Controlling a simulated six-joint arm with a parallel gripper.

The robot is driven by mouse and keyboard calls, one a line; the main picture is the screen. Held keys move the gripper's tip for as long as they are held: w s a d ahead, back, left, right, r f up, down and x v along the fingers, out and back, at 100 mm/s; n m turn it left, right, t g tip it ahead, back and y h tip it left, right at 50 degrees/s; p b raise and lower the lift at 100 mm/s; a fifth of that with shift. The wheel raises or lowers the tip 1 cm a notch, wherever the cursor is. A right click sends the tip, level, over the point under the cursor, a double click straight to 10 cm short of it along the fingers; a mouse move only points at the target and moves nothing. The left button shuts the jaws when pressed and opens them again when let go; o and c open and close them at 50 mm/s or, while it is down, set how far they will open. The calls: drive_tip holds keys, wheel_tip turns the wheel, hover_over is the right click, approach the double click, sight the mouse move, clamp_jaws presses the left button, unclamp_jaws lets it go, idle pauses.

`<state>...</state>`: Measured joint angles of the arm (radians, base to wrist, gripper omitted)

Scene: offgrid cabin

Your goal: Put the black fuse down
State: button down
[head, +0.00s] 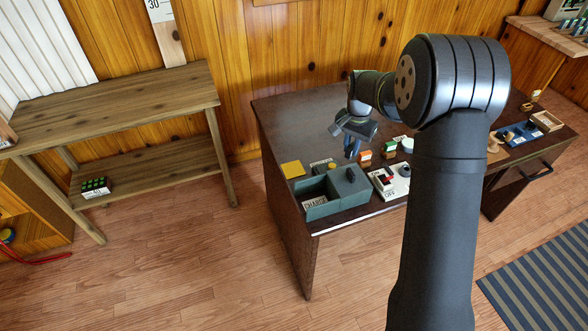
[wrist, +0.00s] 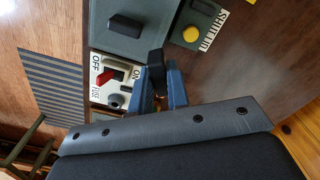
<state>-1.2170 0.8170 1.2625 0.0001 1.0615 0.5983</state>
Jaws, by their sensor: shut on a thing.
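In the wrist view, my gripper (wrist: 162,82) has its blue fingers shut on the black fuse (wrist: 156,61), whose dark end sticks out past the fingertips. In the head view my gripper (head: 352,148) is above the dark desk, behind the grey-green charger box; the fuse cannot be made out there. I cannot tell the fuse's exact height.
The charger box (head: 318,210) stands at the desk's front left, with a black knob on top. A yellow button (wrist: 191,34) and a yellow pad (head: 292,169) are near it. Orange blocks (head: 365,156) stand close right of my gripper. The desk's back left (head: 295,115) is bare.

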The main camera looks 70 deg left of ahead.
drive_tip(key=s, duration=0.2)
drive_tip(key=s+n, duration=0.1)
drive_tip(key=s+r+n, duration=0.1)
drive_tip(key=s, duration=0.1)
drive_tip(key=shift+s+a, duration=0.1)
drive_tip(key=shift+s, duration=0.2)
approach(296, 175)
drive_tip(key=shift+f, duration=1.95)
drive_tip(key=shift+f, duration=0.2)
drive_tip(key=c, duration=1.4)
unclamp_jaws()
drive_tip(key=shift+r, duration=0.1)
wheel_tip(296, 175, up, 12)
drive_tip(key=shift+r, duration=0.1)
